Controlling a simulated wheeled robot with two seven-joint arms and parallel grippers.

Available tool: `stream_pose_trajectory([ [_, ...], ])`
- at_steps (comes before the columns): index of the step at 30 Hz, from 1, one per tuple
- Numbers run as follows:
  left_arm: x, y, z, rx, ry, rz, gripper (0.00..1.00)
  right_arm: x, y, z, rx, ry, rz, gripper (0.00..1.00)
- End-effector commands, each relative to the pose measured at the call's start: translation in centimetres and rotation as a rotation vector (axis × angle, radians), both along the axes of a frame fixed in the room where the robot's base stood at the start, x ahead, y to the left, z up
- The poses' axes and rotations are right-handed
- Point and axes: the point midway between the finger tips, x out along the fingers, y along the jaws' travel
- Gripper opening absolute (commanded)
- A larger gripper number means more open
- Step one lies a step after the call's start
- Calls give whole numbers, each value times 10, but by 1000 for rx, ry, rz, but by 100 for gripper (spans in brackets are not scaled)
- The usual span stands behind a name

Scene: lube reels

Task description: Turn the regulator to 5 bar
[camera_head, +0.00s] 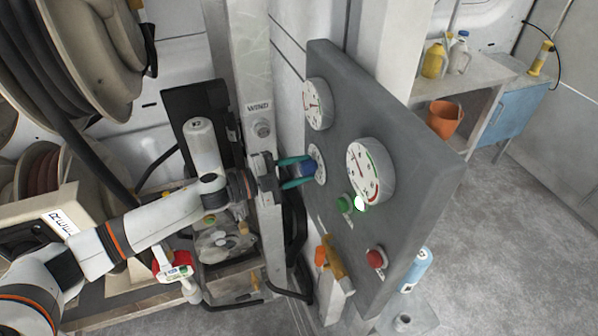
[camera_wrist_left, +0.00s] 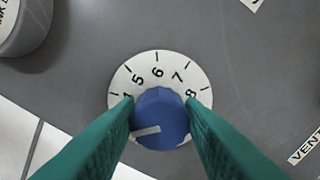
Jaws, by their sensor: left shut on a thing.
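The regulator is a blue knob (camera_head: 308,169) on a white dial (camera_head: 319,163) on the grey panel. In the left wrist view, the blue knob (camera_wrist_left: 161,116) sits within the white dial (camera_wrist_left: 150,72), where 5, 6, 7 and 8 can be read. A 4 at the left is partly hidden by a finger. The knob's white pointer mark (camera_wrist_left: 146,131) points left and slightly down, below the 4. My left gripper (camera_head: 312,170) has green fingers on both sides of the knob and is shut on it. My right gripper is out of view.
The panel (camera_head: 420,150) also carries an upper gauge (camera_head: 317,104), a larger gauge (camera_head: 369,172), a green button (camera_head: 344,203) and a red button (camera_head: 376,258). A pillar (camera_head: 240,60) stands left of it. Hose reels (camera_head: 95,50) fill the left side.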

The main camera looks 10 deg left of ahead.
Motion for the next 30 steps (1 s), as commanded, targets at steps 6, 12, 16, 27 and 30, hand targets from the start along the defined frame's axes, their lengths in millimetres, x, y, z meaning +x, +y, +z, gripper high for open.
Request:
stream_pose_trajectory([
  [6,-1,0,-3,115,-172,-1,12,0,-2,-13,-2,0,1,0],
  [12,-1,0,-4,222,-330,-1,12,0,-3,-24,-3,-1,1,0],
  [16,-1,0,-5,292,-433,0,12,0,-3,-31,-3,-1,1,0],
  [27,-1,0,-6,480,-711,0,12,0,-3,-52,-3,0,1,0],
  [30,-1,0,-6,521,-773,-1,12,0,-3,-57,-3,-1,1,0],
])
